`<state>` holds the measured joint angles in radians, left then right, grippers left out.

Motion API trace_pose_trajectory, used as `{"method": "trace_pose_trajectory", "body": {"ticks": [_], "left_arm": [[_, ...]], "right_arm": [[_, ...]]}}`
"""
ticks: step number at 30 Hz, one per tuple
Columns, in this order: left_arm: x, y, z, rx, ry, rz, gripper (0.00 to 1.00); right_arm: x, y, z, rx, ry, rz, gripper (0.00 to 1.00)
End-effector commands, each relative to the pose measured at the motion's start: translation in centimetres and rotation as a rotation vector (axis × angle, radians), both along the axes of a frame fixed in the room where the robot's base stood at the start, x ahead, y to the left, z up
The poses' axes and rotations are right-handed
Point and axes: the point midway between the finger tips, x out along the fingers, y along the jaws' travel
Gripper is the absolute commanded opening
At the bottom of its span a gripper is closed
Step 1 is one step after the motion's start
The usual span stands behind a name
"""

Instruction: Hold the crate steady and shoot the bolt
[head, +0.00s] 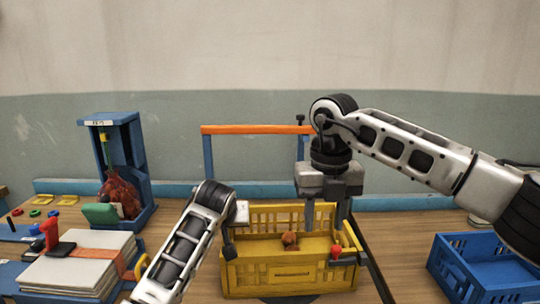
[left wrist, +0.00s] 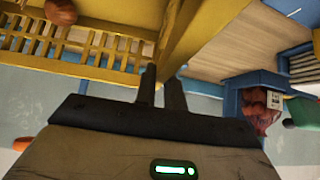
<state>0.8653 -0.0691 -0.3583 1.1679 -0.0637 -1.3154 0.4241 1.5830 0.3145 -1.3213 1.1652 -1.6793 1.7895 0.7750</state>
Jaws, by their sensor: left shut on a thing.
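The yellow crate (head: 275,283) stands on the table in front of me, with a small brown lump (head: 290,240) inside. A red knob (head: 337,250), apparently the bolt's, shows at its right side near the front, with a dark fitting beside it. My left gripper (head: 229,250) is at the crate's left end. In the left wrist view its fingers (left wrist: 162,88) are close together at the yellow crate wall (left wrist: 190,40), shut on it. My right gripper (head: 325,226) points down over the right part of the crate, fingers apart and nothing visible between them, above and left of the knob.
A blue frame with an orange bar (head: 255,129) stands behind the crate. A blue stand (head: 140,170) holding a red-brown sack (head: 120,193) is at the left. Stacked pale sheets (head: 75,272) lie front left. A blue crate (head: 450,270) is at the right.

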Motion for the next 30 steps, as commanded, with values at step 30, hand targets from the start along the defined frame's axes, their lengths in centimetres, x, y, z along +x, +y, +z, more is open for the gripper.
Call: {"method": "trace_pose_trajectory", "body": {"ticks": [30], "left_arm": [[0.0, 0.0, 0.0, 0.000, -0.001, 0.000, 0.00]], "right_arm": [[0.0, -3.5, -4.2, 0.013, -0.223, -0.005, 0.40]]}}
